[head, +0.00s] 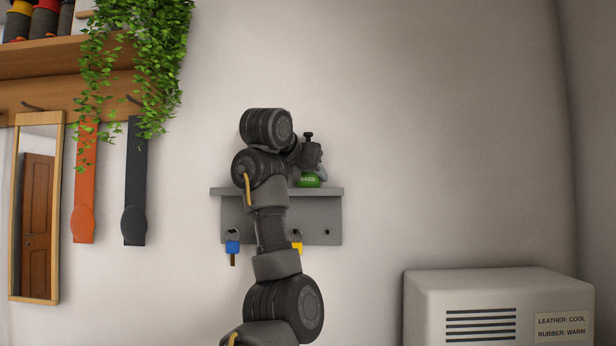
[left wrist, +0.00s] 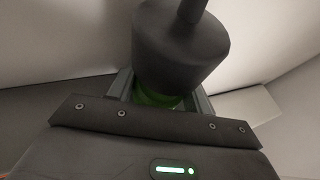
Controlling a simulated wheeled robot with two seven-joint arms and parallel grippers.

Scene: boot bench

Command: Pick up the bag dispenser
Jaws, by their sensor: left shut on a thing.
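The bag dispenser (head: 308,181) is a small green thing with a "BAGS" label, on the grey wall shelf in the head view. In the left wrist view the green of the dispenser (left wrist: 158,98) shows between the fingers, mostly hidden behind a dark grey rounded part. My left gripper (head: 312,170) is at the dispenser just above the shelf and shut on it. My arm hides part of the shelf. My right gripper is in neither view.
The grey shelf (head: 333,215) has hooks with a blue-tagged key (head: 233,248) and a yellow tag (head: 297,247) below. A mirror (head: 38,200), straps and a trailing plant (head: 150,60) hang at left. A pale vented box (head: 480,290) stands lower right.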

